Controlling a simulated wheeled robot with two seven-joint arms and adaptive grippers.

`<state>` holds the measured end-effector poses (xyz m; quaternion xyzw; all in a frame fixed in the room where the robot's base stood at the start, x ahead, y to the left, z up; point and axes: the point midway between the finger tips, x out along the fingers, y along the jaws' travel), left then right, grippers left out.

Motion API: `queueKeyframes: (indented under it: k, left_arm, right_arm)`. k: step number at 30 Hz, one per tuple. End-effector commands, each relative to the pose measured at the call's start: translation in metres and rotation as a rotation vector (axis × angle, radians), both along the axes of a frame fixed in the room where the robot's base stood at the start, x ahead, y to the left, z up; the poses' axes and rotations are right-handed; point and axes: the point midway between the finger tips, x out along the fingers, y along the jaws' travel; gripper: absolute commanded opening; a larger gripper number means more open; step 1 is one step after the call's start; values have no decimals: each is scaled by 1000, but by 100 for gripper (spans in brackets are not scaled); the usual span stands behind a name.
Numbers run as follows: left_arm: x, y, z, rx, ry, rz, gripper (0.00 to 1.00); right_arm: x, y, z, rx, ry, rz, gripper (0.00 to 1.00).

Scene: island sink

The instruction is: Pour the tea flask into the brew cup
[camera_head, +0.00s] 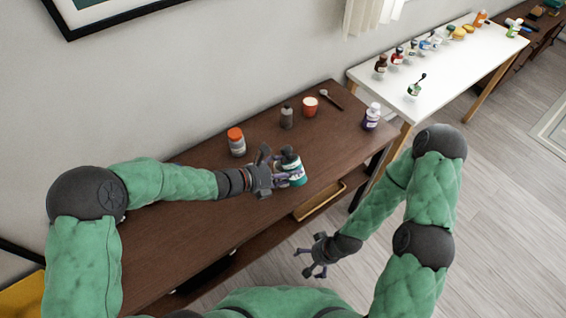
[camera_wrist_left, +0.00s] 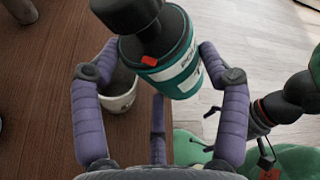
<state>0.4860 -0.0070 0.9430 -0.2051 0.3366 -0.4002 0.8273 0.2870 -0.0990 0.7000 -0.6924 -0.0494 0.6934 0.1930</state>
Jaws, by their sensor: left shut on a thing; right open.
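My left gripper (camera_head: 276,172) is shut on a teal and white labelled container with a dark top, which appears to be the tea flask (camera_head: 297,174). It also shows in the left wrist view (camera_wrist_left: 178,70) between the two purple fingers, leaning, with a small orange mark near its upper edge. A pale cup with a dark inside (camera_wrist_left: 122,92), possibly the brew cup, stands on the table beside the flask, partly hidden by a finger. I cannot tell how full either is. My right gripper (camera_head: 318,257) is open and empty, in front of the table and below its top.
On the brown table (camera_head: 190,240) stand an orange-capped jar (camera_head: 236,142), a grey bottle (camera_head: 286,118), a red cup (camera_head: 310,107), a spoon (camera_head: 331,99) and a purple-labelled bottle (camera_head: 371,117). A white table (camera_head: 440,75) with several bottles is beyond. The brown table's left part is clear.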

Motion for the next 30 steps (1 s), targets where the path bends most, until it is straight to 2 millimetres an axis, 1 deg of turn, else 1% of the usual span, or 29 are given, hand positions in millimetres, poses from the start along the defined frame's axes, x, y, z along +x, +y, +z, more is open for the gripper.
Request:
queueKeyframes:
  k: [1, 9, 14, 18, 30]
  left_arm:
    - [1, 1, 4, -4, 6, 1, 37]
    - [4, 3, 10, -32, 43, 0, 37]
    - [4, 3, 5, -47, 67, 0, 37]
    - [4, 3, 4, -59, 81, 0, 37]
    - [4, 3, 3, -72, 98, 0, 37]
  right_arm:
    - [0, 0, 5, 0, 0, 0, 100]
    - [0, 0, 22, 0, 0, 0, 100]
    - [0, 0, 24, 0, 0, 0, 100]
    - [0, 0, 28, 0, 0, 0, 100]
    - [0, 0, 31, 0, 0, 0, 100]
